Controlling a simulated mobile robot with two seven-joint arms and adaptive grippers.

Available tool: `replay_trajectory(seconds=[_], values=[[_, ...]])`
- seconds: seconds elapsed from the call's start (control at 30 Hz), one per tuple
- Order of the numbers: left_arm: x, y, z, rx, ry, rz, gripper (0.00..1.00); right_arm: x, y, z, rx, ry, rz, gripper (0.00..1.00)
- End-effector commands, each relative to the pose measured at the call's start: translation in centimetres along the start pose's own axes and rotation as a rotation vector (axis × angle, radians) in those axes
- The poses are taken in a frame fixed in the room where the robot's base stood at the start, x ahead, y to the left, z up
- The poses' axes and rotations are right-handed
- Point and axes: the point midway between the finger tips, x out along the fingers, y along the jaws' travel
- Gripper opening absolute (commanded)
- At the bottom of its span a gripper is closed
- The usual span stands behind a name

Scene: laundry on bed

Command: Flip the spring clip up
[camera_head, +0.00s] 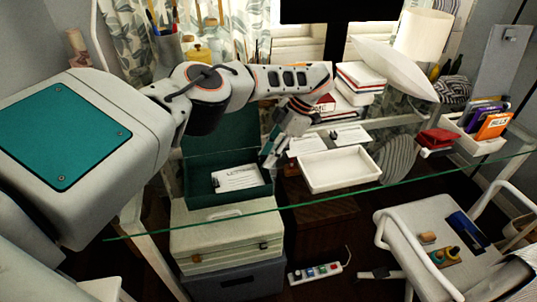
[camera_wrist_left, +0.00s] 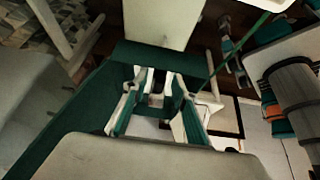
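The green box file (camera_head: 240,200) stands open on a stack of boxes, with its lid up at the back and a white printed sheet (camera_head: 238,178) inside. It also shows in the left wrist view (camera_wrist_left: 70,115). My left gripper (camera_head: 268,156) points down at the right side of the box file, close to its wall. In the left wrist view its two teal fingers (camera_wrist_left: 155,90) are apart, with a small dark and pale part between them. I cannot tell whether this part is the spring clip or whether the fingers touch it. My right gripper is not in view.
A white tray (camera_head: 340,187) lies just right of my left gripper, behind the glass desk's front edge (camera_head: 400,177). Stacked books (camera_head: 360,78) and a white lamp (camera_head: 423,38) stand behind. A white chair (camera_head: 405,232) holds small items at the lower right.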

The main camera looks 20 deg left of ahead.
Motion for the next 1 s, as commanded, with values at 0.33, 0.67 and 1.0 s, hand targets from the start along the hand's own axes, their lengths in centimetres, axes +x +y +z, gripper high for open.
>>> replay_trajectory(seconds=[0.33, 0.67, 1.0], values=[[-4.2, 0.1, -2.3, -0.001, -0.001, 0.004, 0.28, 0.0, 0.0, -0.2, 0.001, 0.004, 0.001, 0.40], [-8.2, 0.0, -4.5, -0.001, 0.000, 0.002, 0.28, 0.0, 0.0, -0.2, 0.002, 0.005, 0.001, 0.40], [-8.7, 0.0, -4.8, 0.000, 0.001, 0.000, 0.28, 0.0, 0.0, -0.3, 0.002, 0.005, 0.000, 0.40]])
